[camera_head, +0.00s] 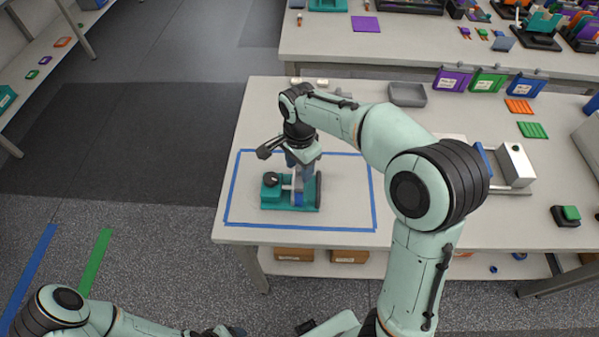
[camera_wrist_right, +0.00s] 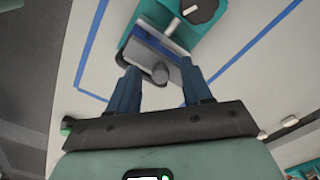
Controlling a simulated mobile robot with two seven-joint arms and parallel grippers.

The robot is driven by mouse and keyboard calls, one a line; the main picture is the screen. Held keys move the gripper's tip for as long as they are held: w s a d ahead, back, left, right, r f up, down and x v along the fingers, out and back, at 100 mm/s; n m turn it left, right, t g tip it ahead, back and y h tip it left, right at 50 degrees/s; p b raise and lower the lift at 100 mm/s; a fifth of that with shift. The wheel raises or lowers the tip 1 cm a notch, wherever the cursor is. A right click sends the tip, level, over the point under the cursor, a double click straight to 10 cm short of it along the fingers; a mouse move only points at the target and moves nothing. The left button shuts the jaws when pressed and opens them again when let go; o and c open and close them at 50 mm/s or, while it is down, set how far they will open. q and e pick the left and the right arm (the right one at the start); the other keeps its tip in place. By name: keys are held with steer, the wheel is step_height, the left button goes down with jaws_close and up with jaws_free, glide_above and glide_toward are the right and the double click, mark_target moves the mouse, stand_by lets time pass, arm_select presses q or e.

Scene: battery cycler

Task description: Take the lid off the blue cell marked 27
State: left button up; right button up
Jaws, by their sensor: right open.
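A teal fixture (camera_head: 275,197) with a black knob (camera_head: 270,179) stands on the table, inside a blue tape outline. A small blue part (camera_head: 297,198), which may be the cell, sits in it; no number 27 is legible. In the right wrist view, a grey plate-like part with a rounded grey knob (camera_wrist_right: 160,73) lies beside a blue strip (camera_wrist_right: 168,44); it may be the lid. My right gripper (camera_wrist_right: 160,92) is open, its blue fingers on either side of that knob with gaps showing. My left gripper (camera_head: 230,331) is only partly visible at the bottom edge.
Blue tape (camera_head: 228,188) marks the work area, with bare table around the fixture. A grey tray (camera_head: 407,95) and purple, green and blue bins (camera_head: 488,80) stand farther back. A white-and-grey device (camera_head: 514,165) stands at right, behind my right arm.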

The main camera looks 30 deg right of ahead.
jaws_close()
steer(key=shift+r, duration=0.1)
